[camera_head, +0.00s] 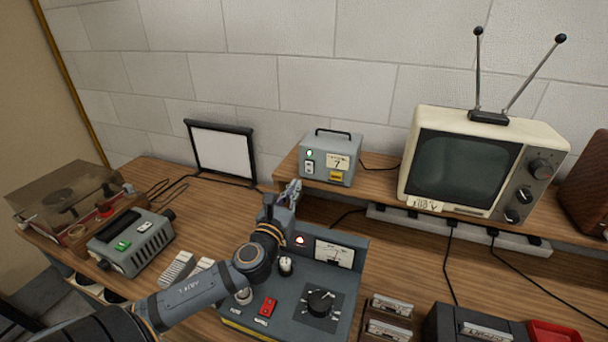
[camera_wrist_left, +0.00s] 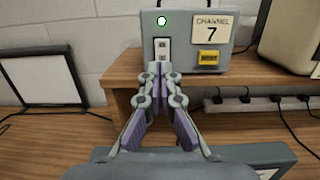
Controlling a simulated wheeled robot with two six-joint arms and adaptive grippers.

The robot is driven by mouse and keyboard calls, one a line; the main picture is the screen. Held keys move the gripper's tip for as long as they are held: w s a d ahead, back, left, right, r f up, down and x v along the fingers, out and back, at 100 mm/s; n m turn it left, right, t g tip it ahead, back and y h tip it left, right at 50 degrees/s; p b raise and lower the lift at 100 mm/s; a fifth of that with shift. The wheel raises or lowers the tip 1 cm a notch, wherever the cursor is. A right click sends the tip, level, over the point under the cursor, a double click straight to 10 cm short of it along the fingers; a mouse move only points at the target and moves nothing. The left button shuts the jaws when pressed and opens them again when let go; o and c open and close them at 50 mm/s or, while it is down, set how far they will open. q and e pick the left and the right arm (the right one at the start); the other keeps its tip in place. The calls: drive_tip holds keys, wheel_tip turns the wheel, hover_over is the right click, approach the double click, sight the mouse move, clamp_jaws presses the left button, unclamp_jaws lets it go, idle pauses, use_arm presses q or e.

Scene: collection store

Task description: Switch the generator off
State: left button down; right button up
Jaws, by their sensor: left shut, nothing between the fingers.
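A grey box with a black top handle (camera_head: 342,142), probably the generator, stands on the raised wooden shelf against the wall. It has a lit green lamp (camera_wrist_left: 162,21), a white rocker switch (camera_wrist_left: 163,46), a "CHANNEL 7" label (camera_wrist_left: 212,29) and a yellow plate (camera_wrist_left: 208,57). My left gripper (camera_head: 292,187) is shut and empty, in front of the box. In the left wrist view the closed fingertips (camera_wrist_left: 158,69) overlap the bottom of the switch plate. I cannot tell whether they touch it. My right gripper is not in view.
Below my left arm is a blue-grey meter unit (camera_head: 345,283) with a lit red lamp. An old television (camera_head: 465,165) stands right on the shelf, above a power strip (camera_head: 460,228). A white panel (camera_head: 222,152), a grey device (camera_head: 132,243) and a record player (camera_head: 65,205) are left.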

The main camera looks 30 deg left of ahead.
sight(308, 163)
use_arm(q)
drive_tip(key=p+x, duration=0.1)
drive_tip(key=x, duration=0.2)
drive_tip(key=p+x, duration=0.1)
drive_tip(key=x, duration=0.2)
drive_tip(key=shift+w+r, duration=0.1)
drive_tip(key=shift+r, duration=0.15)
drive_tip(key=shift+w+a+f, duration=0.1)
drive_tip(key=shift+w, duration=0.4)
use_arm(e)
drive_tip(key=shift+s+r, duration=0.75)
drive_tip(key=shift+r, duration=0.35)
use_arm(q)
drive_tip(key=shift+w+a+r+p, duration=0.1)
drive_tip(key=shift+w+r+p, duration=0.2)
drive_tip(key=shift+r+p, duration=0.55)
drive_tip(key=shift+s+f, duration=0.1)
drive_tip(key=shift+f, duration=0.3)
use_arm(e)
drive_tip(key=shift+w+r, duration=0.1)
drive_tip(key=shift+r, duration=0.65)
use_arm(q)
drive_tip(key=shift+f, duration=0.1)
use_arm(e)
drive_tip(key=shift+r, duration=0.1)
